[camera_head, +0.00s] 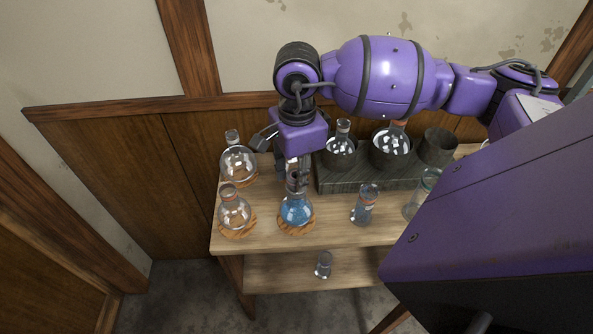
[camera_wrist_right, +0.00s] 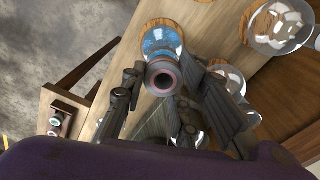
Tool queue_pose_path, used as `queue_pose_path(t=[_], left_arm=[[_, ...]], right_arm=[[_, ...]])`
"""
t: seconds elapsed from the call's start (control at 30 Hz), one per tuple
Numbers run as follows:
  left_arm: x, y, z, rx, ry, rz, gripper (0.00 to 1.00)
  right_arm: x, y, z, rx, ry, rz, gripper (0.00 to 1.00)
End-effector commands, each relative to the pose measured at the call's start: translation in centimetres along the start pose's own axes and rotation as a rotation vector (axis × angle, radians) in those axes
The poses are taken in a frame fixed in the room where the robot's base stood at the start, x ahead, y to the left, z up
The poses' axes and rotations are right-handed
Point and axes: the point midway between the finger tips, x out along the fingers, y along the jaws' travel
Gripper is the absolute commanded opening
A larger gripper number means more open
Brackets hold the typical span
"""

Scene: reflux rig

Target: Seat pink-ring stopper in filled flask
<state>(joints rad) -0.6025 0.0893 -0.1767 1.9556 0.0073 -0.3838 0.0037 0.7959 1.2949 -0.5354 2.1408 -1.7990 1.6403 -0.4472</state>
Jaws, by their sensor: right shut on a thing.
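The filled flask (camera_head: 296,212) holds blue liquid and stands on a cork ring near the front of the table; its blue also shows in the right wrist view (camera_wrist_right: 163,40). My right gripper (camera_head: 297,178) is directly above it, at neck height. In the right wrist view my right gripper (camera_wrist_right: 163,95) is shut on the pink-ring stopper (camera_wrist_right: 163,78), seen end-on as a round hollow top with a pinkish rim. The stopper lines up over the flask. I cannot tell whether its lower end is inside the neck. My left gripper is not in view.
Clear flasks stand to the left (camera_head: 235,213) and back left (camera_head: 238,162) on cork rings. A dark block (camera_head: 340,180) at the back bears round vessels. A small glass (camera_head: 323,266) is on the lower shelf.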

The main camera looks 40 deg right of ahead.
Motion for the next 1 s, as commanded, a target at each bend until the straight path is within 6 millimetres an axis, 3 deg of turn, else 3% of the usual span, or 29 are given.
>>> queue_pose_path(t=[0.8, 0.83, 1.0], left_arm=[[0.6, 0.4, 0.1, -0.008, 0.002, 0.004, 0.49], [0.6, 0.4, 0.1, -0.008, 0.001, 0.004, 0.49], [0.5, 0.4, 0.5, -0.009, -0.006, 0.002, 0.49]], right_arm=[[1.0, 0.0, 0.0, 0.0, 0.0, -0.001, 0.09], [1.0, 0.0, 0.0, 0.0, 0.0, -0.001, 0.3], [1.0, 0.0, 0.0, 0.0, 0.0, -0.001, 0.5]])
